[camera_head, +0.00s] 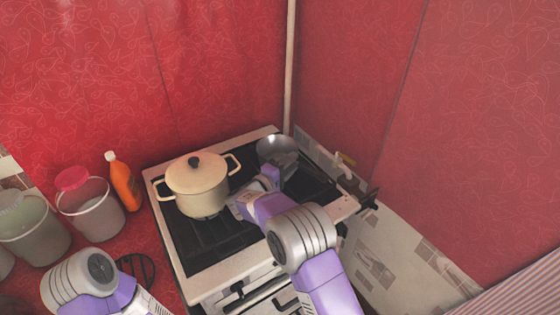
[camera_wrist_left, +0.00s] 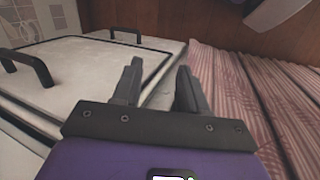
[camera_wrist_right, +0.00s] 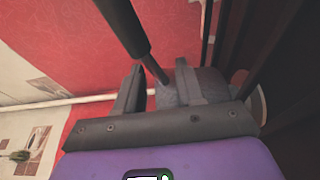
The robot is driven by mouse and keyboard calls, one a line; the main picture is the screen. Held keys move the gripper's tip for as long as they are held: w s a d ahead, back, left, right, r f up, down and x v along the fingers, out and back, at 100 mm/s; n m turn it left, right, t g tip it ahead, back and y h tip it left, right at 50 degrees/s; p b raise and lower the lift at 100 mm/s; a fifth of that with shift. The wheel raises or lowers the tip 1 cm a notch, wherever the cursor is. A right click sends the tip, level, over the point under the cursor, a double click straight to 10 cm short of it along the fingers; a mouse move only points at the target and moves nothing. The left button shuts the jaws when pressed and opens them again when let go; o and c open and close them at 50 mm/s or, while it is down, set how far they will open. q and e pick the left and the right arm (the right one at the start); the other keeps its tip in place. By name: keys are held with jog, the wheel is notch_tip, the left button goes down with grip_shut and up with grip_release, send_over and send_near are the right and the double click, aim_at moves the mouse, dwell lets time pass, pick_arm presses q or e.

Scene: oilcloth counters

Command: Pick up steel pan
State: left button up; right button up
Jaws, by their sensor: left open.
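The steel pan (camera_head: 279,147) stands at the back right of the black stove top in the head view. My right gripper (camera_head: 269,174) is right at its near side and hides part of it. In the right wrist view my right gripper (camera_wrist_right: 160,68) has its fingers apart. A dark rod, apparently the pan's handle (camera_wrist_right: 124,24), slants down towards the fingertips. Grey metal, apparently the pan, shows between and behind the fingers; I cannot tell whether they touch it. My left gripper (camera_wrist_left: 158,68) is open and empty in the left wrist view.
A cream lidded pot (camera_head: 197,188) stands on the stove (camera_head: 215,250), left of my right gripper. An orange bottle (camera_head: 124,184) and a red-lidded container (camera_head: 90,207) stand left of the stove. Red walls close off the back and right.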

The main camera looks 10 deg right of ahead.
grip_shut()
jog(key=shift+r, duration=0.15)
dwell(0.9)
jog(key=shift+w+r, duration=0.1)
jog(key=shift+r, duration=0.05)
